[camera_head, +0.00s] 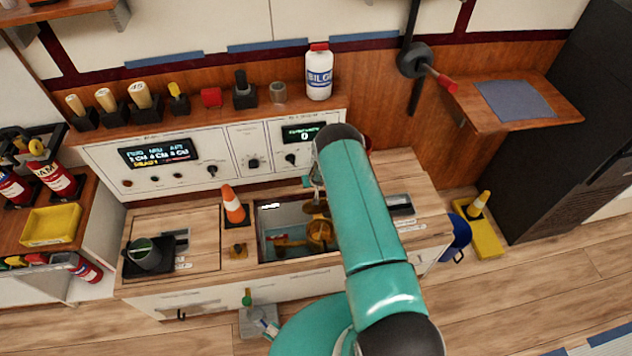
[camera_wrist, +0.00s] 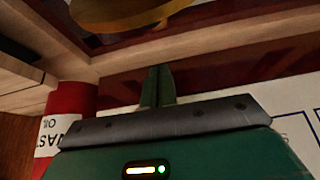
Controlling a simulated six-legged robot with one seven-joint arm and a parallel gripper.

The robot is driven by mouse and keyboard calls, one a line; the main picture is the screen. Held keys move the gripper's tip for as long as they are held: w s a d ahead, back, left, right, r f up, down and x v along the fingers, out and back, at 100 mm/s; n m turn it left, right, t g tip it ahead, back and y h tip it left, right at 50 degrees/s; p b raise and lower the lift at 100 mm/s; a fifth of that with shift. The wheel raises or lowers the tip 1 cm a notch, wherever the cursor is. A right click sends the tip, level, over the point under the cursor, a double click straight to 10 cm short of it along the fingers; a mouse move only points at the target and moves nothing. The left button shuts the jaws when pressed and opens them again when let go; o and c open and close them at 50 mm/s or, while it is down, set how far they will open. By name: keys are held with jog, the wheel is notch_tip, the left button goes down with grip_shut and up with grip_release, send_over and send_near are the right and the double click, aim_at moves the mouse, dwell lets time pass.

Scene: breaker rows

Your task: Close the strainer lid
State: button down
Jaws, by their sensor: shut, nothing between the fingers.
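A brass strainer (camera_head: 319,234) sits in the open well of the counter, partly covered by my arm. A brass round part (camera_head: 314,207) shows just above it and looks like its raised lid, but I cannot tell its angle. In the wrist view a rounded brass-yellow piece (camera_wrist: 125,14) is at the top edge, cut off by the frame; it may be the lid. My gripper (camera_wrist: 157,84) has its green fingers together and empty, apart from that piece in the picture. In the head view my arm hides the gripper.
A red can marked oil (camera_wrist: 70,110) is close to my gripper's left in the wrist view. A white bottle (camera_head: 319,75) stands on the shelf.

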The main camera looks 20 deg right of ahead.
jog(key=shift+x, duration=1.2)
jog(key=s, duration=0.3)
jog(key=shift+s+a+f, duration=0.3)
jog(key=shift+s+a, duration=0.05)
jog(key=shift+a, duration=0.05)
jog(key=shift+s, duration=0.15)
jog(key=shift+s+a+r+t, duration=0.1)
jog(key=shift+s+t, duration=0.1)
jog(key=shift+t, duration=0.1)
